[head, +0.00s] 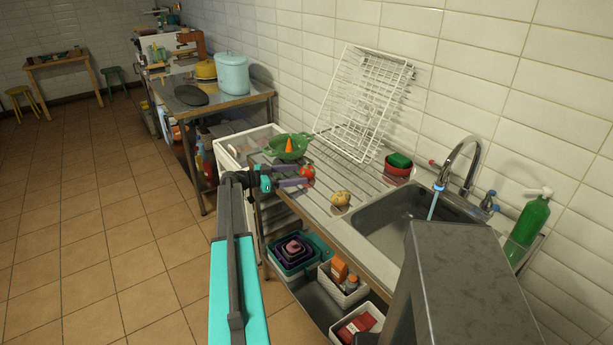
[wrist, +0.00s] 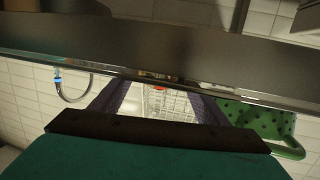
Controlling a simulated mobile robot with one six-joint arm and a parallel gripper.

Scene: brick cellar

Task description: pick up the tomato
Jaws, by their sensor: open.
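The red tomato (head: 307,172) sits on the ribbed drainboard, left of the sink in the head view. My gripper (head: 304,174) has purple fingers, is open and empty, and reaches over the counter's front edge at the tomato. The fingertips are close to the tomato; I cannot tell whether they touch it. In the wrist view, which looks upside down, a small red patch (wrist: 160,88) shows between the fingers, and I cannot tell if it is the tomato.
A green colander (head: 288,146) with a carrot stands behind the gripper. A potato (head: 341,198) lies near the sink (head: 385,222). A red bowl (head: 397,169) with a green sponge and a white wire rack (head: 362,100) stand along the wall.

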